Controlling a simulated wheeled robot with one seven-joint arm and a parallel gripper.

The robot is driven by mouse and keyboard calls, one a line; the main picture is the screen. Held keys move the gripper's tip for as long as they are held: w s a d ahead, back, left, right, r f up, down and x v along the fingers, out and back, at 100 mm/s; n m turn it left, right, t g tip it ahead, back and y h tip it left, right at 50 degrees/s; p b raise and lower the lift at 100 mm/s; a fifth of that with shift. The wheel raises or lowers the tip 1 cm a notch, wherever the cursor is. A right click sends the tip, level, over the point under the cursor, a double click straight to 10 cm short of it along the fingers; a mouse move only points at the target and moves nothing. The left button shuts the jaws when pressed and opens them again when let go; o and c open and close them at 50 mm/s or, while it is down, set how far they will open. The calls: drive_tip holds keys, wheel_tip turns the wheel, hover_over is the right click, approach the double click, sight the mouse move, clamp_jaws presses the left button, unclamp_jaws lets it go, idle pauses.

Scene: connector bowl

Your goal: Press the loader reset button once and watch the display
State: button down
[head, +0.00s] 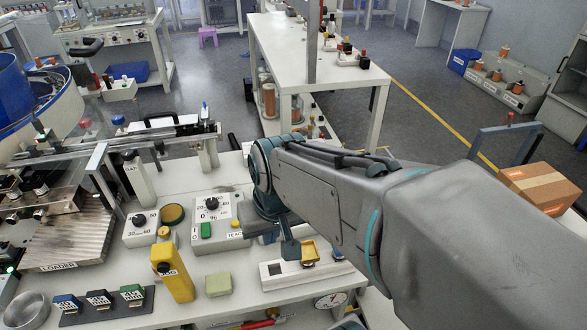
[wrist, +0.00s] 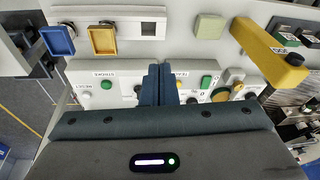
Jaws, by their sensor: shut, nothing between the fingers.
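My gripper (wrist: 160,67) is shut and empty, its two dark teal fingers together. In the head view the fingers (head: 290,248) hang above the bench near the white block with a dark window (head: 275,268). In the wrist view they cross in front of the grey control boxes, so contact cannot be told. The arm hides this box in the head view.
A box marked TEACH (head: 223,207) has a dial and green button. A yellow upright device (head: 172,271) and a pale green block (head: 219,284) stand nearby. The ribbed loader (head: 70,238) is at left. Blue (wrist: 57,40) and yellow (wrist: 103,40) trays sit by the white block.

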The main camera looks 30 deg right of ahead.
drive_tip(key=w+d+m+t+y+p, duration=0.1)
drive_tip(key=w+d+m+y+p, duration=0.35)
drive_tip(key=w+d+m, duration=0.6)
drive_tip(key=w+d+f+m+t+p, duration=0.1)
drive_tip(key=w+d+m+t, duration=0.1)
drive_tip(key=d+m, duration=0.3)
drive_tip(key=w+d+f+m+t+p, duration=0.1)
drive_tip(key=w+d+m+t, duration=0.1)
drive_tip(key=d+m, duration=0.3)
drive_tip(key=w+d, duration=0.1)
drive_tip(key=d, duration=0.1)
drive_tip(key=shift+d+f+t+h+p, duration=0.3)
drive_tip(key=shift+d+f+h+p, duration=0.05)
drive_tip(key=shift+d+f+p, duration=0.05)
drive_tip(key=shift+f, duration=0.15)
wheel_tip(320, 180, down, 7)
drive_tip(key=b, duration=0.5)
drive_tip(key=shift+f+b, duration=0.8)
drive_tip(key=shift+b, duration=0.05)
drive_tip(key=shift+f+b, duration=0.4)
drive_tip(key=shift+b, duration=0.2)
